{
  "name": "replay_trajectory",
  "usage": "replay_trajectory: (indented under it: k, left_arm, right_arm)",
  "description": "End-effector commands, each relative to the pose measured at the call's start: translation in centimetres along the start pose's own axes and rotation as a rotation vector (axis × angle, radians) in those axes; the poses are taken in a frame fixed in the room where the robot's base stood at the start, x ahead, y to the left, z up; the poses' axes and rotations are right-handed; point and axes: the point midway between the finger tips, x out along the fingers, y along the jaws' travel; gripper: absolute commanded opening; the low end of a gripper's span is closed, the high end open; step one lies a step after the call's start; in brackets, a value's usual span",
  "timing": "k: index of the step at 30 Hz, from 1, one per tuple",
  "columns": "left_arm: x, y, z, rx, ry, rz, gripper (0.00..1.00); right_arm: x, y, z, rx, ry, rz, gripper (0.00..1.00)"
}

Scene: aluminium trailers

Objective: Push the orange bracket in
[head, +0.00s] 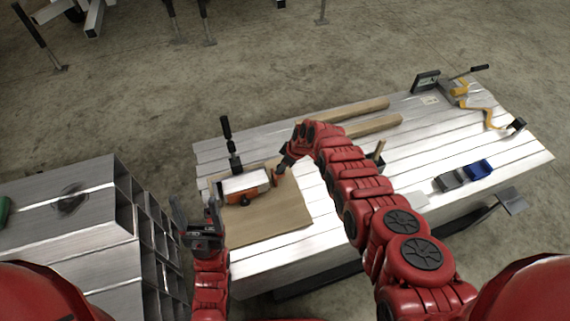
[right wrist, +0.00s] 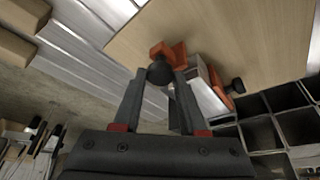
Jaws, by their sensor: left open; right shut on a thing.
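The orange bracket (head: 260,189) sits along the near side of a silver aluminium block (head: 243,181) on a wooden board. In the right wrist view its orange end (right wrist: 172,50) lies beside the block, and another orange part (right wrist: 222,86) with a black knob shows further right. My right gripper (head: 279,175) is at the bracket's right end. In the right wrist view its fingers are closed on a dark round knob (right wrist: 159,73) against the orange end. My left gripper (head: 198,214) is open and empty, left of the board and apart from the bracket.
The wooden board (head: 285,215) lies on the slatted metal table (head: 330,225). A black upright clamp (head: 229,140) stands behind the block.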

Motion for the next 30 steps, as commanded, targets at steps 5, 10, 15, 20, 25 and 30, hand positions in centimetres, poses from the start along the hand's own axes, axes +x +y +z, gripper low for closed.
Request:
replay_trajectory:
  k: [5,10,15,20,25,30]
  left_arm:
    - [0.8,0.0,-0.1,0.000,0.000,0.000,0.71]
    - [0.8,0.0,-0.1,0.000,0.000,0.000,0.71]
    - [0.8,0.0,-0.1,0.000,0.000,0.000,0.71]
    - [0.7,0.0,-0.1,0.000,0.000,0.000,0.71]
    - [0.7,0.0,-0.1,0.000,0.000,0.000,0.71]
    - [0.8,0.0,-0.1,0.000,0.000,0.000,0.71]
  right_arm:
    - [0.7,-2.3,-2.2,-0.004,0.002,-0.003,0.00]
    - [1.1,-3.0,-2.8,-0.003,0.003,-0.003,0.00]
    - [1.1,-3.0,-2.8,-0.002,0.003,-0.003,0.00]
    - [1.1,-3.0,-2.8,-0.002,0.003,-0.003,0.65]
    - [1.1,-3.0,-2.7,-0.002,0.002,-0.002,0.72]
    - [1.0,-2.9,-2.7,-0.001,0.002,-0.002,0.72]
